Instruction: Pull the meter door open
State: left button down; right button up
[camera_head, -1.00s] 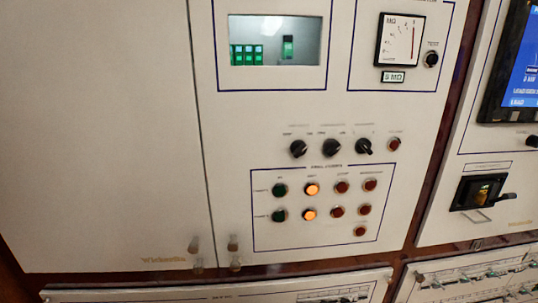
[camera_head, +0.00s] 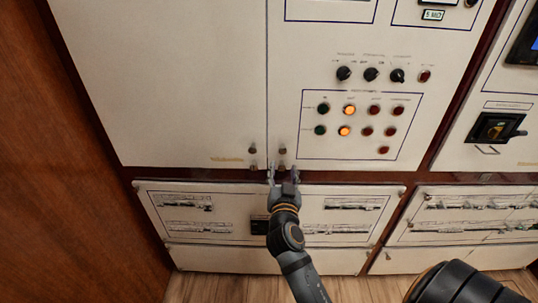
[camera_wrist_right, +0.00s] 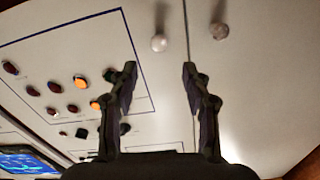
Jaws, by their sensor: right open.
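The meter door (camera_head: 300,100) is the cream right-hand panel with dark switches and a block of lights. It looks flush with the plain left door (camera_head: 170,80) along a narrow seam. A small round knob (camera_head: 282,151) stands on its lower left corner; the same knob shows pale in the right wrist view (camera_wrist_right: 158,43). My right gripper (camera_head: 284,171) is at the doors' lower edge, just below that knob. In the right wrist view its open fingers (camera_wrist_right: 160,70) stand either side of the line to the knob, with nothing visible between them. My left gripper is out of view.
The left door has its own knob (camera_head: 252,150), close by across the seam. Below is a lower cabinet panel (camera_head: 230,189) with diagrams. A wooden wall (camera_head: 95,200) stands at the left. Another cabinet with a black switch (camera_head: 494,127) is at the right.

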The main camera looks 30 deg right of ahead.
aim_at(283, 151)
jog(key=p+x, duration=0.3)
jog(key=x, duration=0.7)
jog(key=shift+d, duration=0.1)
jog(key=shift+w+d+f+p, duration=0.2)
jog(key=shift+w+p, duration=0.1)
jog(key=shift+w, duration=0.15)
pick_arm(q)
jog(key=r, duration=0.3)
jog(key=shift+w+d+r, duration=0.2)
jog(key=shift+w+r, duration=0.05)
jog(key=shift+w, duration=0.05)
pick_arm(e)
jog(key=shift+c, duration=0.4)
grip_shut()
